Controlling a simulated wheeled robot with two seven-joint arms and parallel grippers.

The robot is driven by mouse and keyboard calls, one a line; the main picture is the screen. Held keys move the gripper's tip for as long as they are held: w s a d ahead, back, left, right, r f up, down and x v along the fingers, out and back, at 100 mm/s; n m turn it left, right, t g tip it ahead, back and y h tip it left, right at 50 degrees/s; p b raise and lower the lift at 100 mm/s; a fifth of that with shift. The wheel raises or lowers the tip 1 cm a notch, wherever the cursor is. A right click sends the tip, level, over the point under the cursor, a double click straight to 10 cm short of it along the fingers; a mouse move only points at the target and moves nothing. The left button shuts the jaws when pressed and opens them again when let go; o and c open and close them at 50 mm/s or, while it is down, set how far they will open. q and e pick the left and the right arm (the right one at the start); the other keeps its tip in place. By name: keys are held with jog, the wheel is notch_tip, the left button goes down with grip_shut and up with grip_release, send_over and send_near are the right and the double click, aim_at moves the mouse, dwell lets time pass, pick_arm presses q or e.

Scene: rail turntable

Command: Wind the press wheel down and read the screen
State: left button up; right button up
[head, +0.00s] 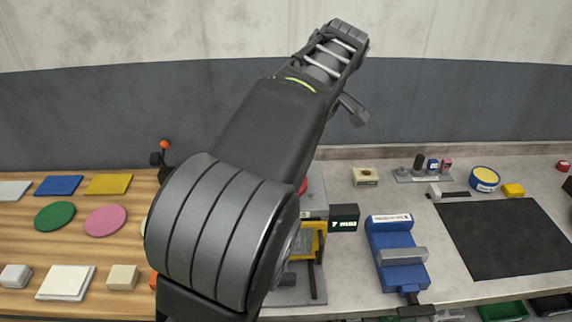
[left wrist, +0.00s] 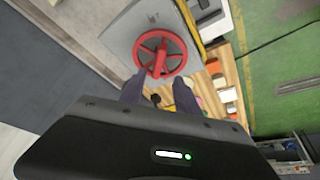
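The red press wheel (left wrist: 160,53) is a spoked ring on the grey press side (left wrist: 128,32) in the left wrist view. My left gripper (left wrist: 158,84) has its two fingers apart, at the wheel's near rim, with nothing seen between them; contact cannot be told. In the head view my left arm covers most of the press (head: 316,190), leaving a grey strip and a yellow part. A small black screen (head: 343,218) beside it shows pale green characters, possibly "7 mins", too small to read surely. My right gripper is out of view.
A blue vise (head: 392,240) stands right of the press, beside a black mat (head: 505,238). Coloured pieces, including a green disc (head: 55,216) and a pink disc (head: 105,220), lie on the wooden board at left. Bins sit below the bench's front edge.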

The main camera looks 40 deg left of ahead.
pick_arm(q)
jog(key=shift+w+f, duration=0.25)
jog(key=shift+s+a+f, duration=0.15)
jog(key=shift+a+f, duration=0.15)
jog(key=shift+f, duration=0.4)
jog(key=shift+a+f, duration=0.2)
jog(key=shift+f, duration=0.2)
jog(key=b+x, duration=0.4)
jog(key=shift+d+f, duration=0.1)
jog(key=shift+w+a+f+b, duration=0.2)
jog(key=shift+a+f+b, duration=0.05)
jog(key=shift+f+b, duration=0.2)
jog(key=shift+r, duration=0.1)
grip_shut()
